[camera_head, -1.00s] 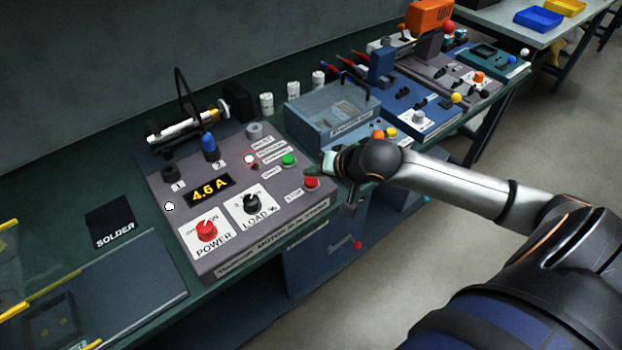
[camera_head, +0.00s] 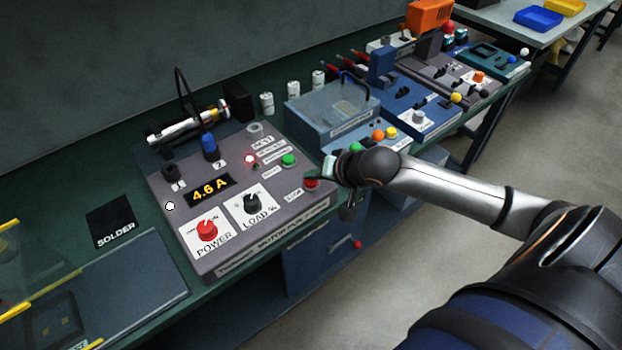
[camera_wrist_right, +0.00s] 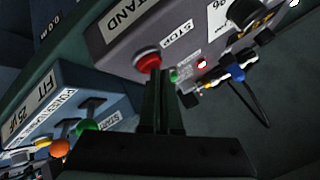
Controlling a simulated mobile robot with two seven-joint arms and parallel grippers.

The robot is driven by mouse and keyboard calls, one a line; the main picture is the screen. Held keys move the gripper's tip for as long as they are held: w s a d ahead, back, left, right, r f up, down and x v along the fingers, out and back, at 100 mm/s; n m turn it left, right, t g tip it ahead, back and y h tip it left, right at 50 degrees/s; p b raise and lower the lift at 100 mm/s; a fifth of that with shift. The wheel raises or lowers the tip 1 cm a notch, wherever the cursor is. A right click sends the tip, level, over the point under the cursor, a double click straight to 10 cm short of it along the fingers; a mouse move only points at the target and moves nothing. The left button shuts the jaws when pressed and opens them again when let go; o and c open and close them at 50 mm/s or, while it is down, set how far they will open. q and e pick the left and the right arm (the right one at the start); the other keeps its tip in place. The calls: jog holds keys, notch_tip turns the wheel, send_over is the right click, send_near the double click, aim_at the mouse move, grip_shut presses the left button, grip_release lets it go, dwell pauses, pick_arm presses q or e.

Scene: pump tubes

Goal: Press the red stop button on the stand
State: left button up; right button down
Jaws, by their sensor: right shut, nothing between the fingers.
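The grey motor stand (camera_head: 180,240) sits on the green bench and shows 4.6 A. Its red stop button (camera_head: 311,182) is at the stand's right edge, beside a green button (camera_head: 289,160). My right gripper (camera_head: 325,173) is shut and empty, with its fingertips right by the stop button, partly overlapping it in the head view. In the right wrist view the red stop button (camera_wrist_right: 148,63) shows just past the shut fingers (camera_wrist_right: 163,85), next to the STOP label. I cannot tell whether the fingertips touch it. My left gripper is out of view.
A red power knob (camera_head: 206,230) and a black load knob (camera_head: 252,203) are on the stand's front part. A blue unit (camera_head: 400,145) with coloured buttons stands to the right, close behind my right wrist. A lit red lamp (camera_head: 249,159) is near the green button.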

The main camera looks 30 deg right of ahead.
aim_at(314, 184)
jog(key=shift+f, duration=0.5)
dwell(0.4)
jog(key=shift+r+p, duration=1.1)
jog(key=shift+p, duration=0.25)
jog(key=shift+r, duration=0.1)
notch_tip(314, 184, up, 2)
jog(key=shift+r+p, duration=0.15)
jog(key=shift+p, duration=0.9)
jog(key=shift+r, duration=1.3)
